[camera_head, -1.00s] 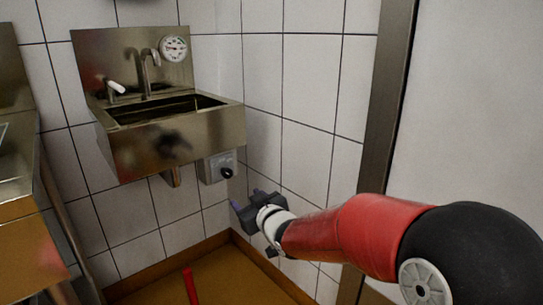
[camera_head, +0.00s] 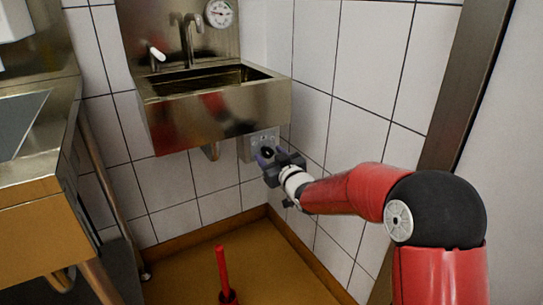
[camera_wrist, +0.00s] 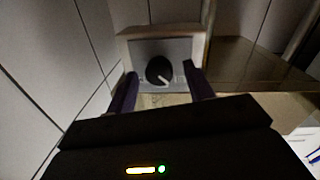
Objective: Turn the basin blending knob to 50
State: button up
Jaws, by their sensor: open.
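The blending knob (camera_wrist: 159,70) is a round black knob with a pale pointer line, on a grey box (camera_wrist: 180,48) mounted on the tiled wall under the basin. In the wrist view the pointer aims to the lower right; the scale marks are too small to read. My gripper (camera_wrist: 163,88) is open, its two dark purple fingers to the left and right of the knob. I cannot tell whether they touch it. In the head view my gripper (camera_head: 267,158) is in front of the box (camera_head: 260,142) and partly hides the knob. The steel basin (camera_head: 215,118) is above.
A round dial gauge (camera_head: 219,13) and a tap (camera_head: 187,38) are above the basin. A steel counter (camera_head: 40,150) stands at left. A red upright handle (camera_head: 223,270) rises from the floor below. A metal door frame (camera_head: 470,100) is at right.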

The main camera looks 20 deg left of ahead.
jog(key=c, duration=1)
jog(key=shift+o, duration=0.2)
jog(key=shift+m, duration=0.3)
jog(key=m+b, duration=0.1)
jog(key=m, duration=0.2)
jog(key=shift+w+d+m, duration=0.1)
jog(key=shift+m, duration=0.3)
jog(key=m, duration=0.4)
jog(key=shift+r+g, duration=0.1)
jog(key=shift+g, duration=0.3)
jog(key=m+p, duration=0.1)
jog(key=m, duration=0.3)
jog(key=shift+w+m, duration=0.1)
jog(key=shift+m, duration=0.2)
jog(key=m, duration=0.3)
jog(key=shift+m+g, duration=0.4)
